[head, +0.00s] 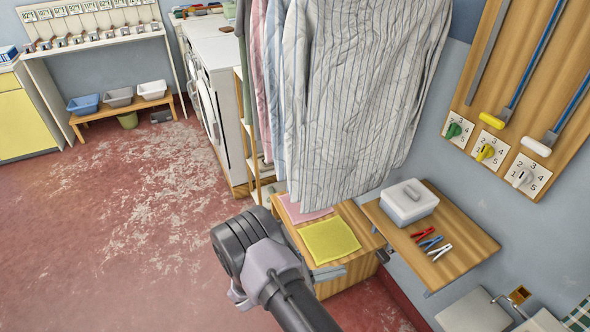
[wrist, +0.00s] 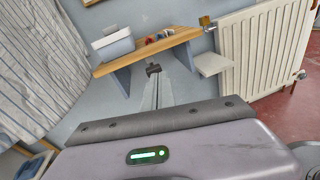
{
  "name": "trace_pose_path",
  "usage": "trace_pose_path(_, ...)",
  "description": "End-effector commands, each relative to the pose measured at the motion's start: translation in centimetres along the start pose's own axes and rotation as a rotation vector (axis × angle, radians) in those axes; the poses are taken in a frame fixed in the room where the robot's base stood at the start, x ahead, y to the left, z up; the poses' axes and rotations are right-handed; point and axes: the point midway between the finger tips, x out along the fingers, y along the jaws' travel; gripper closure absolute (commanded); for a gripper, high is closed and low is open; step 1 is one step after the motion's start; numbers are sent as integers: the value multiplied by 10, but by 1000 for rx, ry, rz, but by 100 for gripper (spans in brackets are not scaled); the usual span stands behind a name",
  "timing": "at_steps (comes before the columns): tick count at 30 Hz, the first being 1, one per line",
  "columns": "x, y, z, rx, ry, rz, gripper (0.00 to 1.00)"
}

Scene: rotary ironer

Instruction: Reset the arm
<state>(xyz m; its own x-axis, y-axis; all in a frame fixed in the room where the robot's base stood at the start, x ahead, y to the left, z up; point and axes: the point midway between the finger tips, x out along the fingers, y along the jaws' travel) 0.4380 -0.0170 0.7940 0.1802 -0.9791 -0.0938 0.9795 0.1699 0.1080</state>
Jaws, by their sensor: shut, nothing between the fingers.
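My gripper (wrist: 153,72) shows in the wrist view, its slim grey fingers together with dark tips and nothing between them. It points towards the wall below a wooden shelf (wrist: 150,50) and appears clear of it. In the head view my dark wrist and arm cross the lower middle, in front of a low wooden cabinet (head: 366,272).
Striped shirts (head: 340,90) hang above the cabinet, which bears a yellow cloth (head: 330,242) and a pink one (head: 300,210). The shelf holds a lidded box (head: 408,203) and several clips (head: 430,243). A radiator (wrist: 265,50) stands right. Red floor (head: 130,250) at left is open.

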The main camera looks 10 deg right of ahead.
Motion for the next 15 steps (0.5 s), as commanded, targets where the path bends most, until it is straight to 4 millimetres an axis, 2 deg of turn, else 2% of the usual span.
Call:
trace_pose_path(1,2,3,39,99,66,-107,100)
trace_pose_path(3,4,-7,90,257,180,-286,100)
trace_pose_path(6,-1,-34,153,504,352,-532,100)
trace_pose_path(9,-18,-65,204,777,534,-763,100)
trace_pose_path(15,-72,-114,279,1362,921,-1165,100)
